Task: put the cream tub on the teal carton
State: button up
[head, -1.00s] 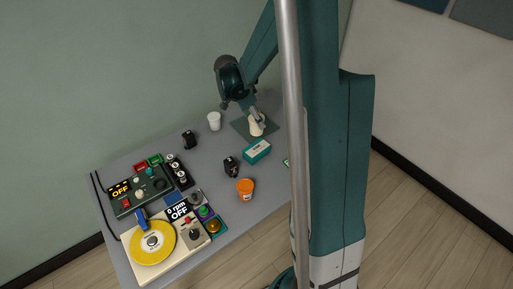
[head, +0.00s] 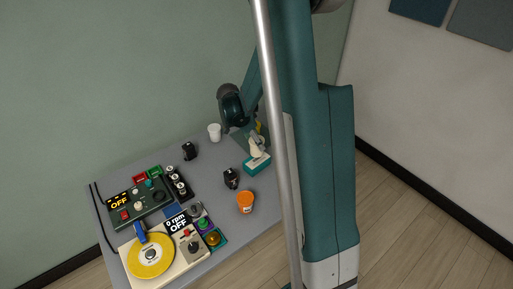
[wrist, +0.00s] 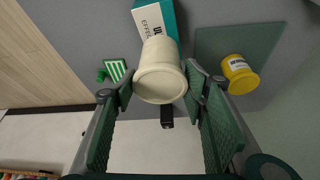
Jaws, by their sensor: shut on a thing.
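The cream tub (wrist: 160,72) is between the two fingers of my gripper (wrist: 158,88), which is shut on it. In the head view the cream tub (head: 258,148) appears upright, over the back part of the teal carton (head: 256,166). I cannot tell whether its base touches the carton. In the wrist view the teal carton (wrist: 178,22) shows partly behind the tub, with a white lettered face. My gripper (head: 257,137) is small and partly hidden by my own arm in the head view.
A yellow tub (wrist: 239,74) sits on a dark green mat (wrist: 222,46). An orange tub (head: 245,202), a black object (head: 231,179) and a white cup (head: 214,132) stand near the carton. A turntable (head: 152,256) and control boxes fill the table's left part.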

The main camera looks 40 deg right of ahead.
jog(key=shift+f, duration=1.85)
jog(key=shift+f+b, duration=0.2)
jog(key=shift+b, duration=0.2)
jog(key=o, duration=0.9)
jog(key=shift+r, duration=0.2)
jog(key=shift+p+v, duration=0.7)
jog(key=shift+v, duration=5.3)
jog(key=shift+s+r, duration=0.1)
